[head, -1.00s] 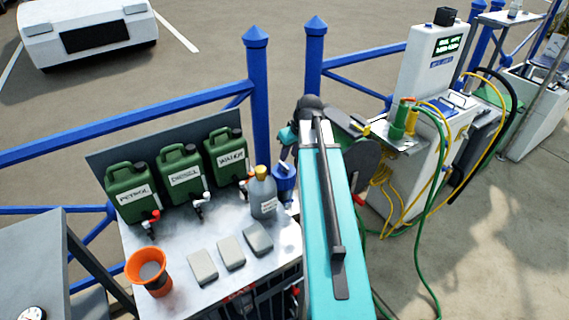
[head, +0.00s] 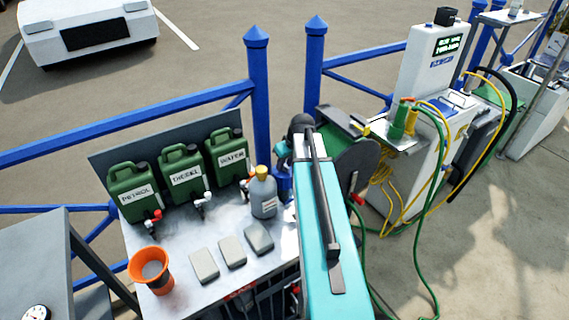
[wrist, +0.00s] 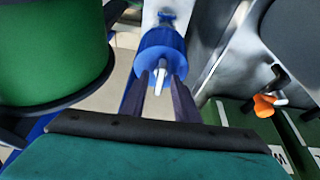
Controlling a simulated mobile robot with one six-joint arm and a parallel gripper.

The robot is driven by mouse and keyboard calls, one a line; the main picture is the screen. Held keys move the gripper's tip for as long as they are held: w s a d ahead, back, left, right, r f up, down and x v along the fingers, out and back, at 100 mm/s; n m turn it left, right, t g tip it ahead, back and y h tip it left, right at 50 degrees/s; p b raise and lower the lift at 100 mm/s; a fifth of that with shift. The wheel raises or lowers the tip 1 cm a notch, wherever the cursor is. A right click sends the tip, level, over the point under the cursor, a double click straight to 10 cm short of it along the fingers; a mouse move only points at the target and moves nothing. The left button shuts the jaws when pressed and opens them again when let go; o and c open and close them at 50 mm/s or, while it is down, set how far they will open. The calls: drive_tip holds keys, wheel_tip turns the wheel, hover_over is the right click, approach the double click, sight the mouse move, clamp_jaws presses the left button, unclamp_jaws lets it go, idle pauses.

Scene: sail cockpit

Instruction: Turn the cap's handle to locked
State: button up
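A blue round cap (wrist: 160,52) shows in the wrist view at top centre, with a short white handle (wrist: 162,74) standing out from its face. In the head view a blue part (head: 281,181) shows beside the grey bottle, mostly hidden by my arm. My gripper (wrist: 160,82) has its two dark fingers apart, one on each side of the handle. Gaps show between the fingers and the handle; whether either finger touches the cap, I cannot tell. The cap's lock marks are not readable.
A grey bottle with a yellow cap (head: 263,193), several green cans (head: 184,176), grey blocks (head: 231,252) and an orange funnel (head: 150,272) stand on the metal bench. A green hose reel (wrist: 50,50) is close on the left in the wrist view. Blue railings (head: 258,110) run behind.

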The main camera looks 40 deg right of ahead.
clamp_jaws()
drive_tip(key=shift+a, duration=0.3)
drive_tip(key=shift+d, duration=0.3)
